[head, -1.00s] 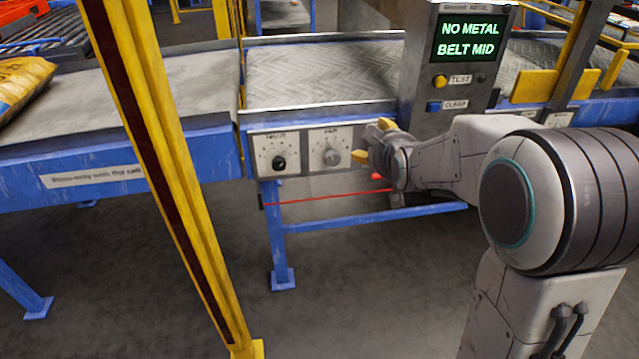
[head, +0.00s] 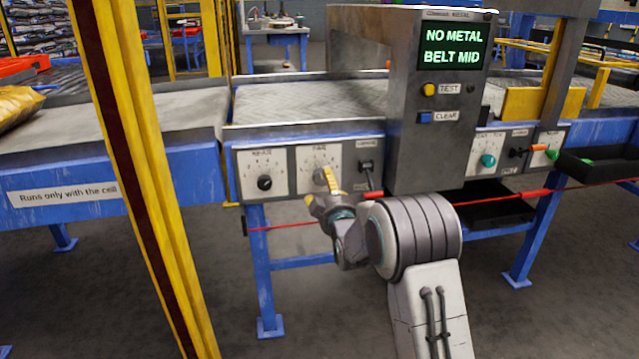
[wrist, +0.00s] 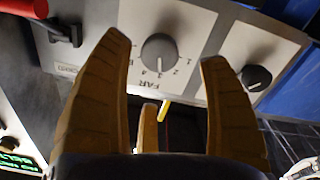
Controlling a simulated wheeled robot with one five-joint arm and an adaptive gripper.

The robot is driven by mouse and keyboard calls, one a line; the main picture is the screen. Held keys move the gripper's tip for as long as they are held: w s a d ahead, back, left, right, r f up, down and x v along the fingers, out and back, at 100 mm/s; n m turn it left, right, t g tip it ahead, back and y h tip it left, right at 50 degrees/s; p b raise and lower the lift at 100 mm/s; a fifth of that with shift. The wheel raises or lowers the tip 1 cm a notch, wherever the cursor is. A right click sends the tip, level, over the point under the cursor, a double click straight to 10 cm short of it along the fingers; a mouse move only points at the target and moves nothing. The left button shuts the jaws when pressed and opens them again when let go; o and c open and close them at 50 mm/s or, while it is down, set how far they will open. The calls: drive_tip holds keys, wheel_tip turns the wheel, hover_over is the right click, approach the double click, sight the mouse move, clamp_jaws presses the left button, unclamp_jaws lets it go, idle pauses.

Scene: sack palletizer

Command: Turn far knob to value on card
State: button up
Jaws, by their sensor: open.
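The far knob (wrist: 160,52) is a round grey dial on a pale plate labelled FAR, with small numbers around it. In the wrist view it is upside down, with a pale mark facing the numbers near 3; the exact setting is hard to tell. My gripper (wrist: 164,50) is open, its yellow fingers to either side of the knob in that view; I see no contact. In the head view my gripper (head: 318,189) is in front of the far plate (head: 306,157) and covers part of the knob. I cannot make out a card with a value.
A black knob (head: 264,183) is on the left plate, also in the wrist view (wrist: 255,78). A red-handled lever (head: 373,195) is close right of my gripper. A screen (head: 453,47) reads NO METAL, BELT MID. A yellow post (head: 140,180) stands at left.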

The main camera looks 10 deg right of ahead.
sight(322, 179)
drive_tip(key=shift+w+b, duration=0.65)
drive_tip(key=shift+w, duration=2.5)
drive_tip(key=shift+c, duration=0.3)
drive_tip(key=c, duration=1.1)
drive_tip(key=m, duration=0.6)
drive_tip(key=shift+c, duration=0.2)
drive_tip(key=m, duration=0.5)
drive_tip(key=shift+r+m, duration=0.1)
drive_tip(key=shift+m, duration=0.2)
